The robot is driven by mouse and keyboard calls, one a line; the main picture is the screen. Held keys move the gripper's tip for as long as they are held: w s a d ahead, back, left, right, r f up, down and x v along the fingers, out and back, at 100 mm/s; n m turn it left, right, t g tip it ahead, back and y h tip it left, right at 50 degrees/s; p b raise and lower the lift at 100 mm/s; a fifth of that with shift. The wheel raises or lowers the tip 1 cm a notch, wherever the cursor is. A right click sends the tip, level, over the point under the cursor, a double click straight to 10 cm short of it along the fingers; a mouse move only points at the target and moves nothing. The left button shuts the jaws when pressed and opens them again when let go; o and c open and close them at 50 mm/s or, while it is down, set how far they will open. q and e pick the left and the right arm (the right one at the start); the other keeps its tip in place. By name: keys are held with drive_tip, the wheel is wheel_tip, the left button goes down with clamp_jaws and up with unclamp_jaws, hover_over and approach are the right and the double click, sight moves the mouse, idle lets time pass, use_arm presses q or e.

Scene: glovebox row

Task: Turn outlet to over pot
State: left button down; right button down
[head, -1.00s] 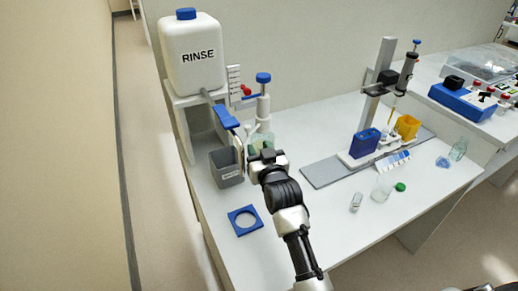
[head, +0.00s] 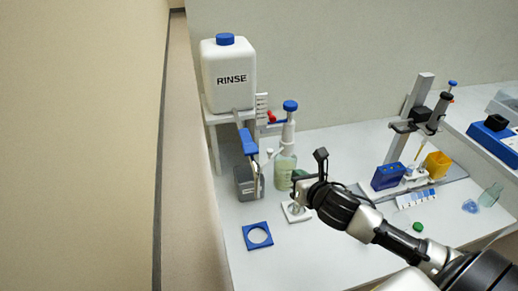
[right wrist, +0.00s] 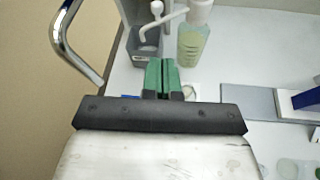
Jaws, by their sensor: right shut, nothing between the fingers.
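The dispenser bottle (head: 285,168) holds pale green liquid and has a white pump with a blue knob (head: 290,106). Its thin white outlet (head: 269,156) points left, toward the grey pot (head: 244,187); whether its tip is over the pot is unclear. In the right wrist view the outlet (right wrist: 166,20) reaches left from the bottle (right wrist: 192,45), near the grey pot (right wrist: 140,52). My right gripper (head: 298,178) is shut and empty, in front of and right of the bottle. Its green fingers (right wrist: 164,78) are together in the right wrist view. My left gripper is out of view.
A white RINSE tank (head: 229,75) stands on a shelf, with a blue lever (head: 248,142) and a bent metal tube (head: 258,183) below. A blue square ring (head: 257,236) and a white square holder (head: 296,212) lie in front. A pipette stand and blue box (head: 388,177) are right.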

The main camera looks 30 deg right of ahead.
drive_tip(key=n, duration=0.2)
drive_tip(key=p, duration=0.3)
approach(268, 153)
drive_tip(key=shift+d+f+x, duration=0.1)
drive_tip(key=shift+d+x, duration=0.1)
drive_tip(key=shift+x, duration=1.55)
drive_tip(key=shift+d+f+x, duration=0.15)
drive_tip(key=shift+d+x, duration=0.05)
drive_tip(key=shift+x, duration=1.6)
drive_tip(key=shift+s, duration=0.15)
drive_tip(key=shift+w+a+r+m+h, duration=0.1)
drive_tip(key=shift+w+a+m+h, duration=0.3)
drive_tip(key=shift+w+m+h, duration=0.25)
drive_tip(key=shift+w+a+p, duration=0.35)
drive_tip(key=shift+w+a, duration=0.05)
drive_tip(key=shift+w, duration=0.35)
drive_tip(key=shift+s+d, duration=0.1)
drive_tip(key=shift+s, duration=0.05)
